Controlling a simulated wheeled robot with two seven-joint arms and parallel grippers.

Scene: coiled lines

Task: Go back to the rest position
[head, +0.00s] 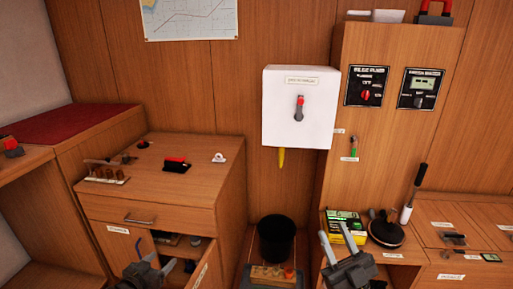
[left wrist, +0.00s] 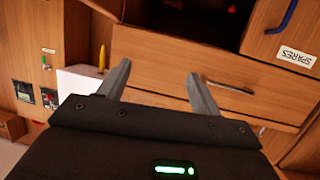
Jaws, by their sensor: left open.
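My left gripper (head: 155,258) is at the bottom left of the head view, in front of the low wooden cabinet (head: 165,215) and its open lower compartment. In the left wrist view its two fingers (left wrist: 158,75) stand apart with nothing between them. My right gripper (head: 332,230) is at the lower middle right of the head view, in front of the yellow-green box (head: 345,222). Its two fingers are apart and no object shows between them. The lower parts of both arms are cut off by the frame.
The cabinet door (head: 205,268) stands open beside my left gripper. The left wrist view shows a drawer front (left wrist: 205,75) and a door labelled SPARES (left wrist: 295,57). A black bin (head: 277,238) stands between the grippers. A white wall box (head: 298,105) hangs above. A round black-rimmed object (head: 385,232) sits right.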

